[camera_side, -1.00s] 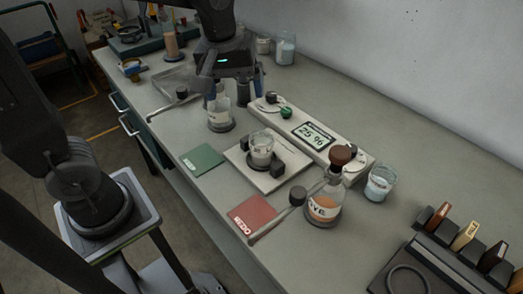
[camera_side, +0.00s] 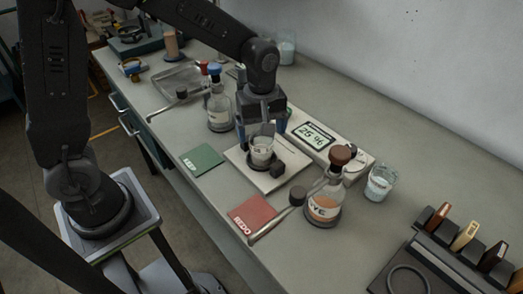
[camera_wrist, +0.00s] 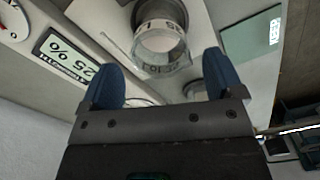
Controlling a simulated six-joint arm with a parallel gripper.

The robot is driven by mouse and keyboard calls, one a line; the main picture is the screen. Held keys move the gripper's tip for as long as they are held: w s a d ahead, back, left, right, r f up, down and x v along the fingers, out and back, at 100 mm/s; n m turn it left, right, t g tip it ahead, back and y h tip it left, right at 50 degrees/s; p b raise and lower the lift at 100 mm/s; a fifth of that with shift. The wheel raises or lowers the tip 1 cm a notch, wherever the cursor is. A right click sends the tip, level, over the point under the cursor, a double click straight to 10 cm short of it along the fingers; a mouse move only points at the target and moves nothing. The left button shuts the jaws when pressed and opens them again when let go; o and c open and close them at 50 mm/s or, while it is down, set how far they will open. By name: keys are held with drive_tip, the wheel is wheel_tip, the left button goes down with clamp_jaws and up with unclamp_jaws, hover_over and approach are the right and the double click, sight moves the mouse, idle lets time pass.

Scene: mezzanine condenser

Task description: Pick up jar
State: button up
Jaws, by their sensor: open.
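The clear glass jar (camera_side: 262,152) stands upright on the pale square plate (camera_side: 243,160) of the device with the percent display. In the wrist view the jar (camera_wrist: 160,42) is at top centre, beyond the fingertips. My gripper (camera_side: 262,129) is just above and behind the jar, pointing down, its blue fingers spread. In the wrist view my gripper (camera_wrist: 163,78) is open, with nothing held between the fingers. The rear of the jar's upper part is partly hidden by the gripper in the side view.
A blue-stoppered flask (camera_side: 219,108) stands left of my gripper. A brown-stoppered orange flask (camera_side: 324,205) and a beaker (camera_side: 380,183) are to the right. A green card (camera_side: 202,159) and red REDO card (camera_side: 251,214) lie in front.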

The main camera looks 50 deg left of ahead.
sight(262, 146)
wheel_tip(262, 146, down, 5)
drive_tip(key=shift+d+f, duration=0.1)
drive_tip(key=shift+d, duration=0.05)
drive_tip(key=c, duration=1)
